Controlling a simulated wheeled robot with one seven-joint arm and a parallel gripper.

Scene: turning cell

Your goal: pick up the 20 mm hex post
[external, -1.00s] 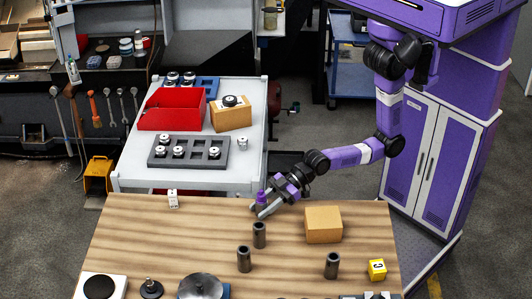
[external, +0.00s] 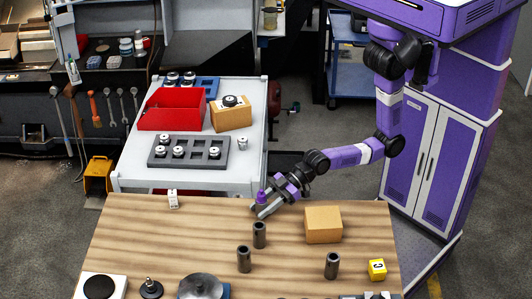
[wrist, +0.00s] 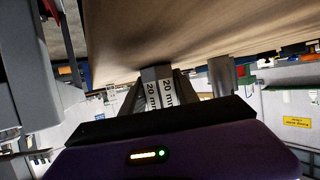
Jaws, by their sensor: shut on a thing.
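The 20 mm hex post (wrist: 157,88) shows in the wrist view as a grey faceted piece with white "20 mm" labels. It stands between the two fingers of my gripper (wrist: 158,100), which is shut on it. In the external view my gripper (external: 264,211) is low over the far edge of the wooden table, left of a cardboard box. The post is hard to make out there, largely hidden by the fingers. I cannot tell whether it touches the tabletop.
Dark cylindrical posts (external: 259,235), (external: 244,259) and (external: 332,266) stand on the wooden table (external: 180,240). One grey cylinder (wrist: 221,76) is close beside my gripper in the wrist view. The cardboard box (external: 323,225) is to the right. A white cart (external: 250,170) is behind.

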